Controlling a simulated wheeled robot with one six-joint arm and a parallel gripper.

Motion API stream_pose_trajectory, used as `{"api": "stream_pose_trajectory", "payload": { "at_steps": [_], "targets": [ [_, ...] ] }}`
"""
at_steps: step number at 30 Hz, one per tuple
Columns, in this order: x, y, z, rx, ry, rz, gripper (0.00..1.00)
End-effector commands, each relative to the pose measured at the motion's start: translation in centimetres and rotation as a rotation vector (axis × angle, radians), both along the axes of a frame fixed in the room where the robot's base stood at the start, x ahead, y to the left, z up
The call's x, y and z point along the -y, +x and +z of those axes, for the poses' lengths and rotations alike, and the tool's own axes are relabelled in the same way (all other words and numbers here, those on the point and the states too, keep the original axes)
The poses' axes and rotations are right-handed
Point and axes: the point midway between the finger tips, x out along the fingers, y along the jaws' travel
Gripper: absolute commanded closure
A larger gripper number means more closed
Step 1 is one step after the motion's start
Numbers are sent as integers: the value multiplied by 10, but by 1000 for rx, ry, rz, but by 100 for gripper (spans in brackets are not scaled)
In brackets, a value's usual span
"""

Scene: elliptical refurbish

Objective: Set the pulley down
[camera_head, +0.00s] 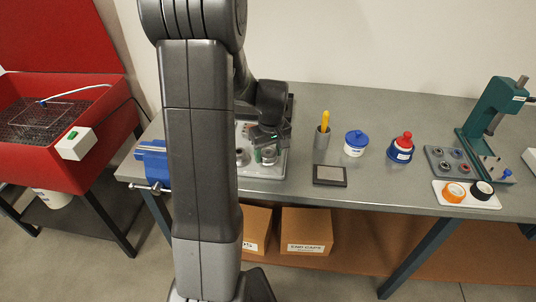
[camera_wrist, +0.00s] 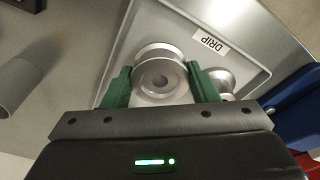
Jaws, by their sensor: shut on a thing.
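A silver metal pulley (camera_wrist: 160,73) with a grooved rim and a central bore is between the green fingers of my gripper (camera_wrist: 160,85) in the wrist view. My gripper is shut on it. It also shows in the head view (camera_head: 269,160), over the grey tray (camera_head: 263,172). The tray has a raised rim and a "DRIP" label (camera_wrist: 209,43). I cannot tell whether the pulley touches the tray floor. My arm hides part of the tray in the head view.
A blue vise (camera_head: 152,160) is left of the tray. A green press (camera_head: 490,112) is farther right.

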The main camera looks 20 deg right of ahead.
Motion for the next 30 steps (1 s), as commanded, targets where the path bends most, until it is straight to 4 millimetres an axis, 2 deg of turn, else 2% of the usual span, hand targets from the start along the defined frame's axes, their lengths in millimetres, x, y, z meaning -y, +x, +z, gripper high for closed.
{"api": "stream_pose_trajectory", "payload": {
  "at_steps": [4,15,16,19,30],
  "targets": [
    [0,0,-15,-1,0,0,72],
    [0,0,-20,1,-1,0,72],
    [0,0,-20,1,0,0,45],
    [0,0,-19,1,0,0,25],
    [0,0,-15,1,0,0,25]
  ]
}}
